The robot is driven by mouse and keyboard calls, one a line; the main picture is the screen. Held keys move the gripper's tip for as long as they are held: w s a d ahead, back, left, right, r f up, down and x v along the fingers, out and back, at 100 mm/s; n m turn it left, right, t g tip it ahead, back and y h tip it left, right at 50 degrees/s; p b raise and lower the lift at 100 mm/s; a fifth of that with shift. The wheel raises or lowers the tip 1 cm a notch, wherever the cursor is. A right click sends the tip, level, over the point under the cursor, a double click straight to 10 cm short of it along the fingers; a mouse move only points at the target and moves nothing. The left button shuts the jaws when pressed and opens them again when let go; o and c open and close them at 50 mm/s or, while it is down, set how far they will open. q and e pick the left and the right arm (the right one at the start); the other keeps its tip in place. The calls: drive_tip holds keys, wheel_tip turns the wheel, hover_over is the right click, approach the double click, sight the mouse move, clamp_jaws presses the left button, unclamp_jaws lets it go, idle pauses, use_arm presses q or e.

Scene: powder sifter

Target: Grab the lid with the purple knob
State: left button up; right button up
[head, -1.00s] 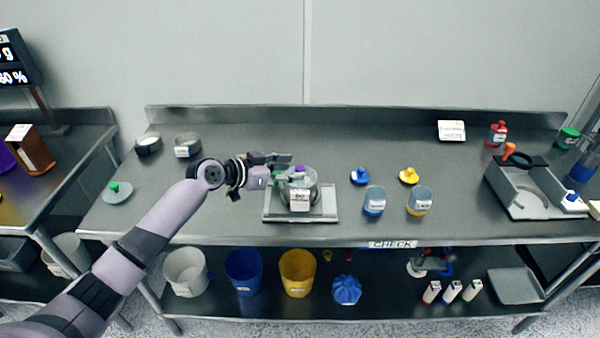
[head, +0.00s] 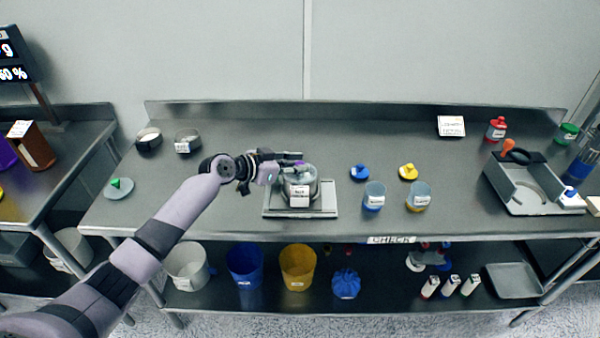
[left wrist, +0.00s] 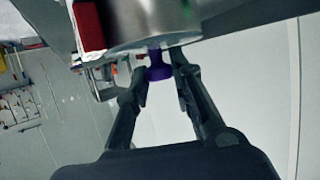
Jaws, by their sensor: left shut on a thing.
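In the left wrist view the purple knob (left wrist: 158,66) shows between the two fingers of my left gripper (left wrist: 160,75). The gripper is shut on the knob. The lid appears to rest on the container. My right gripper is not in view.
Lids with blue (head: 360,172), yellow (head: 408,172) and green (head: 119,188) knobs lie on the bench. Two beakers (head: 374,198) (head: 418,198) stand right of the scale. Two round dishes (head: 187,141) (head: 149,140) stand at the back left. The bench behind the scale is clear.

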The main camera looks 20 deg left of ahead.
use_arm(q)
clamp_jaws()
